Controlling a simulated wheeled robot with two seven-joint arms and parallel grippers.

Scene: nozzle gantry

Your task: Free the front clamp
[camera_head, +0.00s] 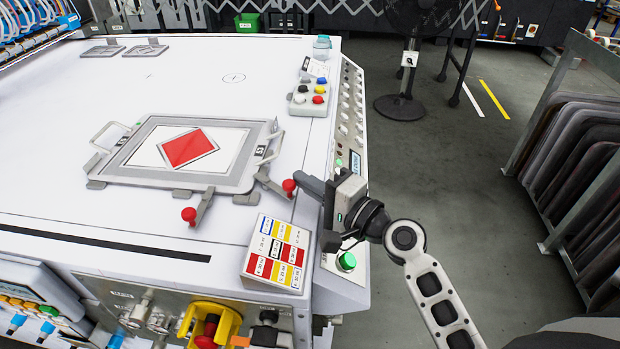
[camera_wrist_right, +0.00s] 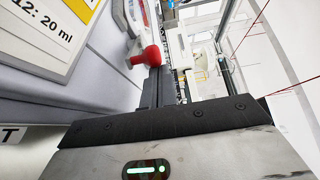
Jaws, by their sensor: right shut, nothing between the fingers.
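A grey frame (camera_head: 106,165) with a red diamond on a white sheet lies on the white table. Two grey clamp levers with red knobs sit at its near side. One clamp (camera_head: 205,203) is at the near edge, its red knob (camera_head: 189,215) toward me. The other clamp (camera_head: 268,183) is at the right corner, its red knob (camera_head: 289,186) toward the right. My right gripper (camera_head: 301,178) is shut and empty, its tips close beside this right knob. In the right wrist view a red knob (camera_wrist_right: 147,57) shows beside the dark fingers (camera_wrist_right: 155,78); contact cannot be told. My left gripper is out of view.
A tilted label board (camera_head: 277,252) and a green button (camera_head: 346,261) stand at the table's near right corner. A button box (camera_head: 311,98) sits behind the frame on the right. A fan (camera_head: 400,105) and a rack (camera_head: 580,170) stand on the floor to the right.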

